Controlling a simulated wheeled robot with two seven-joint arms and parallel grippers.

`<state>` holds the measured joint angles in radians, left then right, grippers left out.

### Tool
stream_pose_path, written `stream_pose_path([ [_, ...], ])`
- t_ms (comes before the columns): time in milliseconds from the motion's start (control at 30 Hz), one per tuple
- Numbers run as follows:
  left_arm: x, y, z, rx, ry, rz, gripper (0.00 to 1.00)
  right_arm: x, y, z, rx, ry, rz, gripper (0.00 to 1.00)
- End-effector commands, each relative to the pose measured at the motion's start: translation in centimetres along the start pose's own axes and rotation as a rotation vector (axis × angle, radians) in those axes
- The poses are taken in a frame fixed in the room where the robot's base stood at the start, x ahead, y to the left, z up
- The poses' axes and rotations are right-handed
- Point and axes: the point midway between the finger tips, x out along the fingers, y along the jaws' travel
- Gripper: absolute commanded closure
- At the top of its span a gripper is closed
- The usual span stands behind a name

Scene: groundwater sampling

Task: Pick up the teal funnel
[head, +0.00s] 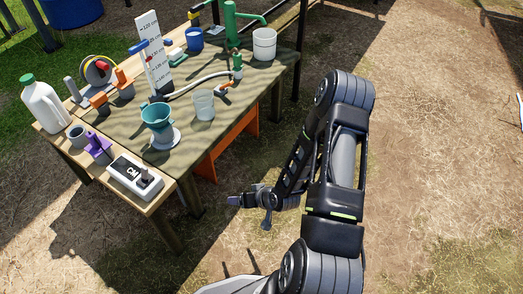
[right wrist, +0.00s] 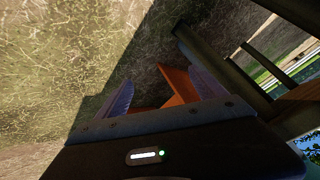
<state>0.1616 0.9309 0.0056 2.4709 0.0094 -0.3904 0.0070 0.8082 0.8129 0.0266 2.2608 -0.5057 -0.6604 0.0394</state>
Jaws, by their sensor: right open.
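The teal funnel (head: 157,114) sits upright in a pale grey stand (head: 164,139) near the front edge of the wooden table. My right gripper (head: 238,202) is off the table's front side, lower than the tabletop and to the right of the funnel. Its two fingers (right wrist: 157,74) are spread with nothing between them in the right wrist view. The funnel does not show in the right wrist view. My left gripper is in neither view.
The table (head: 110,121) holds a clear beaker (head: 203,105), a white bucket (head: 264,45), a meter box (head: 135,177), a purple holder (head: 98,148) and a white jug (head: 44,106). An orange panel (head: 235,143) stands beneath it. Open ground lies right.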

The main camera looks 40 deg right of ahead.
Motion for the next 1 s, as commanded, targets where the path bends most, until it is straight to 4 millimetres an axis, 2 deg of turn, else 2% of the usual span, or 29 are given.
stream_pose_path([
  [33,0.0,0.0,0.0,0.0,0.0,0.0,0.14,0.1,-4.0,4.2,0.017,-0.131,-0.018,0.2],
  [100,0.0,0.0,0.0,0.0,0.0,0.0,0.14,-0.9,-8.4,9.8,0.027,-0.303,-0.021,0.2],
  [200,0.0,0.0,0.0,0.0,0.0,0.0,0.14,-3.1,-12.8,15.5,-0.006,-0.473,-0.024,0.2],
  [300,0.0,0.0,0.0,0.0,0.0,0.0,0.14,-4.7,-15.5,18.6,-0.065,-0.557,-0.034,0.2],
  [467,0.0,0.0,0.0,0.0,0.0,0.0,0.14,-5.8,-17.3,20.4,-0.127,-0.6,-0.05,0.2],
  [733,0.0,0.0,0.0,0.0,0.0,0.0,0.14,-5.8,-17.5,20.5,-0.133,-0.602,-0.052,0.2],
  [1000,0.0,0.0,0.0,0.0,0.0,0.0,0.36,-5.8,-17.5,20.5,-0.133,-0.6,-0.052,0.41],
])
